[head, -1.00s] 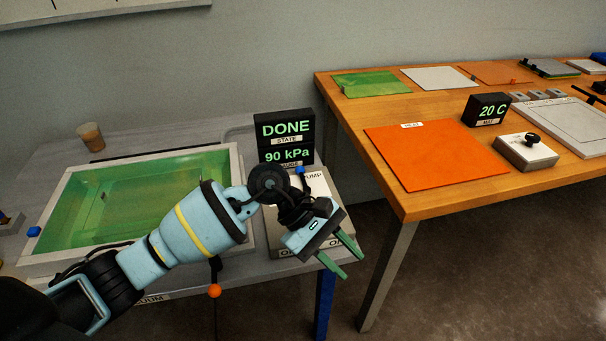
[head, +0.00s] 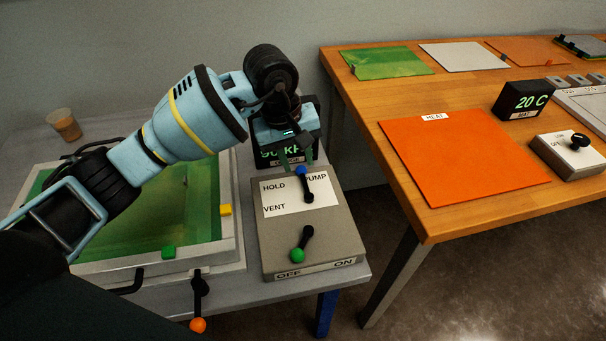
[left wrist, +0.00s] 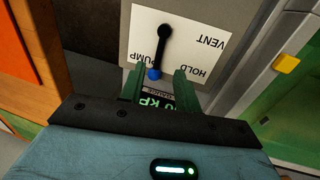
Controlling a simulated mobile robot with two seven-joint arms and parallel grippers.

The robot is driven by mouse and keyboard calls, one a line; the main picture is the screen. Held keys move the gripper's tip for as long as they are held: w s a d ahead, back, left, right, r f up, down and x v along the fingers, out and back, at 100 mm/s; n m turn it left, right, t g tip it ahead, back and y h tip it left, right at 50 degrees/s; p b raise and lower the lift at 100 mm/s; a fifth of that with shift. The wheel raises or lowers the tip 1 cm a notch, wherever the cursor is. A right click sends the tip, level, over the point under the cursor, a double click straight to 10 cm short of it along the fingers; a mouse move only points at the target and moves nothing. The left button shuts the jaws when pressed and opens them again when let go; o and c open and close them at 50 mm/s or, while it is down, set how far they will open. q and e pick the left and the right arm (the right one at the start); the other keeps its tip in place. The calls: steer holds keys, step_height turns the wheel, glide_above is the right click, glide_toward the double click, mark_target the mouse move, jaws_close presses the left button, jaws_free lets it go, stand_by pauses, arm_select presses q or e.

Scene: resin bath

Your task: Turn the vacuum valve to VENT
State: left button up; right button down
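The vacuum valve (head: 307,190) is a black lever with a blue knob, on a white plate marked HOLD, PUMP and VENT. Its knob points to the back, by the PUMP label. In the left wrist view the valve lever (left wrist: 164,45) shows its blue knob between the tips of two green fingers; I cannot tell whether they touch it. My left gripper (head: 289,158) is open, over the back edge of the grey pump box (head: 338,232). It fills the lower part of the left wrist view (left wrist: 160,78). My right gripper is out of view.
A green-knobbed lever (head: 303,243) on the box points to OFF. The green-filled bath (head: 130,215) stands to the left, with an orange-knobbed lever (head: 199,298) at its front. The pressure display (head: 282,155) is partly hidden. A wooden table (head: 460,225) stands right, across a gap.

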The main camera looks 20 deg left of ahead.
mark_target(305, 184)
arm_select(q)
steer(key=f, duration=0.4)
steer(key=d+f, duration=0.1)
steer(key=f, duration=0.1)
steer(key=shift+w+f, duration=0.3)
steer(key=shift+w, duration=0.1)
steer(key=shift+c, duration=0.2)
jaws_close()
